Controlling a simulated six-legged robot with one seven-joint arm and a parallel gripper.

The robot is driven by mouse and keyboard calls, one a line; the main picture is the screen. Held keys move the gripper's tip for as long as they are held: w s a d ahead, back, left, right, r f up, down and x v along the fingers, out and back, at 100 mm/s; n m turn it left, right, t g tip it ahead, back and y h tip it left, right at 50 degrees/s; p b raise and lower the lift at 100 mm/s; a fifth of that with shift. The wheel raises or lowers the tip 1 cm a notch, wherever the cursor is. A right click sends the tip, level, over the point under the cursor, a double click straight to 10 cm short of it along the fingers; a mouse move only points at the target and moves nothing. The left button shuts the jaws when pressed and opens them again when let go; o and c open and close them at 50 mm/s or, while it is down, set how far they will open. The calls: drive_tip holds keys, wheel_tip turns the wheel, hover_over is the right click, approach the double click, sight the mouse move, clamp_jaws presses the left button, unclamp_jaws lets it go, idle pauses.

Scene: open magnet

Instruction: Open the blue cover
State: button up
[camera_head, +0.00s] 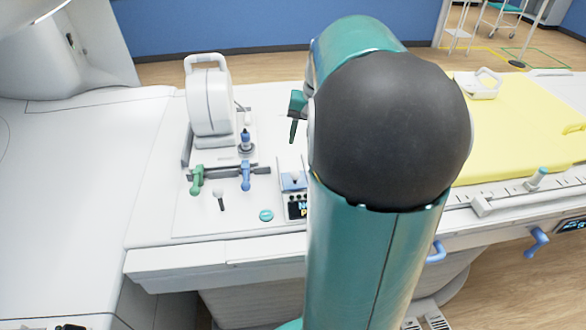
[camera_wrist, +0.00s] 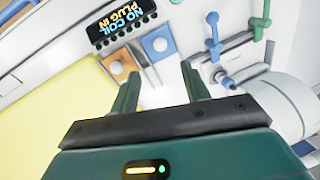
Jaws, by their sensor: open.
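A small blue square panel with a pale round spot, which looks like the blue cover (camera_wrist: 158,43), lies on the white console beyond my fingertips in the wrist view. It also shows in the head view (camera_head: 292,181), partly cut off by my arm. My gripper (camera_wrist: 158,84) is open, with its two teal fingers apart and nothing visible between them. The fingertips point toward the panel area and appear apart from it. In the head view one teal finger (camera_head: 295,118) shows beside my arm, and the rest of the gripper is hidden.
An orange square (camera_wrist: 122,67) lies beside the blue one, with metallic strips between them. A display (camera_wrist: 125,20) reads "NO COIL PLUG IN". Green (camera_head: 197,179) and blue (camera_head: 246,175) levers and a white handled unit (camera_head: 209,100) stand left. A yellow mat (camera_head: 520,125) lies right.

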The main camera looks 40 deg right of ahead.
sight(296, 171)
drive_tip(key=f, duration=0.3)
drive_tip(key=w+a+f, duration=0.1)
drive_tip(key=f, duration=0.7)
drive_tip(key=shift+w+a, duration=0.25)
